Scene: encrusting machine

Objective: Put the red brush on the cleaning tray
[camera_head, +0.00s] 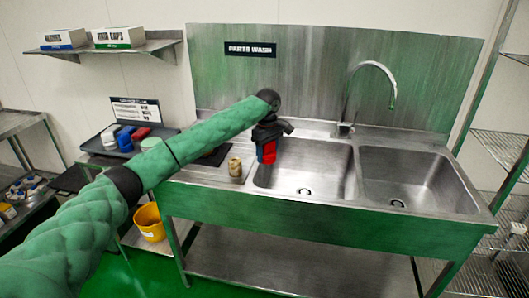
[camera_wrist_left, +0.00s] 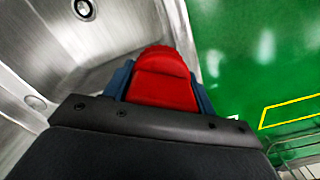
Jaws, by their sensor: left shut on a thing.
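My left gripper (camera_head: 268,153) is shut on a red thing, which I take to be the red brush (camera_wrist_left: 162,78); it hangs over the left edge of the left sink basin. In the left wrist view the red piece sits between the two blue fingers of the gripper (camera_wrist_left: 160,85), and its far side is hidden. A dark tray, apparently the cleaning tray (camera_head: 93,146), stands at the left with blue, red and pale items on it. My left arm hides part of its right side. My right gripper is not in view.
The steel sink has a left basin (camera_head: 306,170) and a right basin (camera_head: 415,182), with a tall faucet (camera_head: 378,66) behind. A yellow bucket (camera_head: 149,222) is below. A wall shelf (camera_head: 110,48) holds two boxes.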

